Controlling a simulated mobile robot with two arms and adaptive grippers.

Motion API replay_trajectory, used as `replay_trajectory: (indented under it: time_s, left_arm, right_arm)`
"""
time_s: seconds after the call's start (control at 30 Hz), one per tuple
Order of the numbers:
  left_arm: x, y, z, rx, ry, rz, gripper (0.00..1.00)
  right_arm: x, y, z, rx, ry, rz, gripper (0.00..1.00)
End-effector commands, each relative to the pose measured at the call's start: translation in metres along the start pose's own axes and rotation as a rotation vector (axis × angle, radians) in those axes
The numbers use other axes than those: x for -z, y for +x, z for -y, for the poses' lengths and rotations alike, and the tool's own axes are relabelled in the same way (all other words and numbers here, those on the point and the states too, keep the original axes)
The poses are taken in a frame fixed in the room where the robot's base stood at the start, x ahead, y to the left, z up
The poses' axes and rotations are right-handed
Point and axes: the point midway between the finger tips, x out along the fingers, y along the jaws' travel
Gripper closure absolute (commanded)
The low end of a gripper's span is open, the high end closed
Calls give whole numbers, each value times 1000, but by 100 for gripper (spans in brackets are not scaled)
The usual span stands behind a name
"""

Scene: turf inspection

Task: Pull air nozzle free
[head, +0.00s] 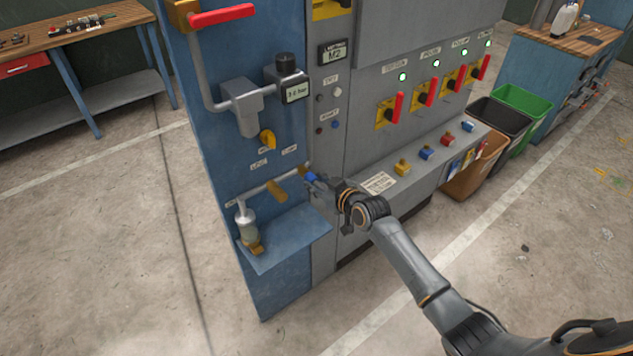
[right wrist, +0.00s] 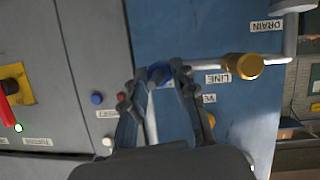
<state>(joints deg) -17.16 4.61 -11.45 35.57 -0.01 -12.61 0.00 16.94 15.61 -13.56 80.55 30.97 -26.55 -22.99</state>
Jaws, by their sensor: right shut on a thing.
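The air nozzle (head: 310,177) is a small blue piece at the right end of a pale pipe on the blue panel, next to a brass fitting (head: 304,169). My right gripper (head: 314,179) is at the nozzle and shut on it. In the right wrist view the blue nozzle (right wrist: 160,73) sits between the two fingertips. I cannot tell whether the nozzle is seated on the fitting or apart from it. My left gripper is not in view.
A brass valve handle (head: 277,191) sits on the pipe just left of the gripper. A blue shelf (head: 290,240) juts out below, by a drain bowl (head: 246,224). Red switches (head: 397,106) and coloured buttons line the grey cabinet to the right.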

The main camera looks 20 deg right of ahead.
Motion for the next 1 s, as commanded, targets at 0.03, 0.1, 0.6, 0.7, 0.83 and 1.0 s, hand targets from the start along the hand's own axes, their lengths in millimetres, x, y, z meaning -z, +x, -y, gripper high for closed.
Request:
replay_trajectory:
  time_s: [0.03, 0.1, 0.6, 0.7, 0.83, 1.0]
  left_arm:
    - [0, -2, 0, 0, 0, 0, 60]
    - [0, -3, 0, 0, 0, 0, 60]
    - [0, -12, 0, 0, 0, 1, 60]
    - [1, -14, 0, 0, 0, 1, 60]
    - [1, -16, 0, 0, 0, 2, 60]
    - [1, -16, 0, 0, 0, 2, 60]
  right_arm:
    - [-2, -2, 0, 1, -1, 6, 100]
    - [-3, -4, 0, 1, -1, 6, 100]
    - [-8, -18, 0, 1, 0, 4, 100]
    - [-9, -21, 0, 0, 0, 4, 100]
    - [-11, -24, 0, 0, 0, 4, 100]
    - [-12, -25, 0, 1, 0, 3, 100]
